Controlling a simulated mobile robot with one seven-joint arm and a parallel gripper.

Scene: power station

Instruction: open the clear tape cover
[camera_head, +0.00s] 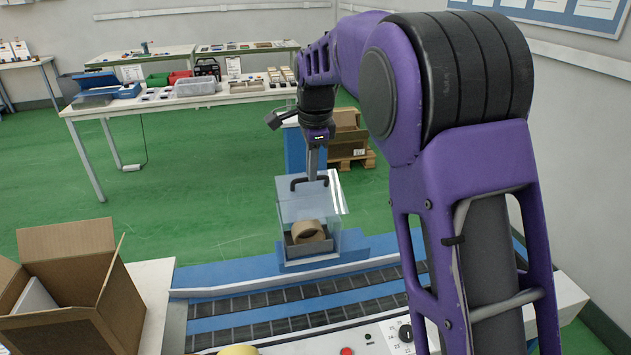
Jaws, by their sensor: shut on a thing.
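The clear tape cover (298,205) is a see-through box-like cover on the blue machine, with a dark handle (295,184) at its top. A tan tape roll (308,232) shows through it, low in a grey holder. My gripper (312,176) points down from above and is shut at the handle, touching it. The fingertips are small and partly merge with the handle. I cannot tell how far the cover is tilted from its seat.
The conveyor (300,312) runs across in front, with a control panel (375,340) at its near side. An open cardboard box (75,290) stands at left. Boxes on a pallet (348,140) stand behind. A cluttered table (190,98) is farther back, with clear green floor between.

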